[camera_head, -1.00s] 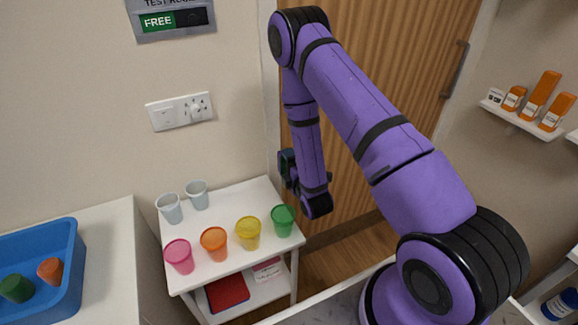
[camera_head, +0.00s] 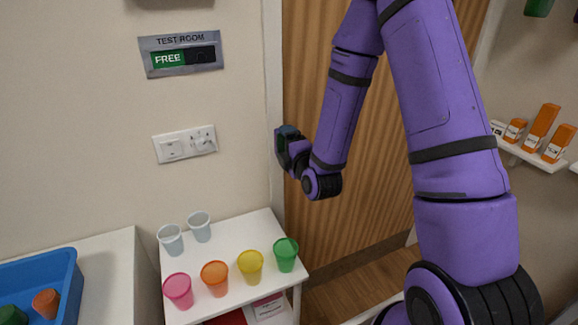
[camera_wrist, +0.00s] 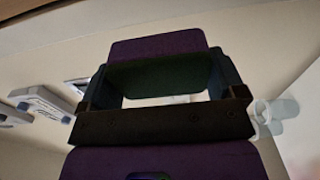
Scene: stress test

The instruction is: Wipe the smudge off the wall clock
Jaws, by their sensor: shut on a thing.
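No wall clock face and no smudge show in either view. The bottom edge of a dark thing (camera_head: 176,3) is cut off at the top of the head view; I cannot tell what it is. My gripper (camera_head: 285,143) is raised above the cup table, near the door frame, apart from the wall fittings. In the wrist view my gripper (camera_wrist: 162,80) has its dark fingers shut on a pad (camera_wrist: 157,47), purple with a dark green face, probably a sponge. The picture there is dim.
A test room sign (camera_head: 181,52) reading FREE and a switch panel (camera_head: 185,144) are on the wall. Several cups stand on a white table (camera_head: 227,232) below. A blue tray (camera_head: 68,280) is at lower left. A wooden door (camera_head: 300,90) stands behind my arm.

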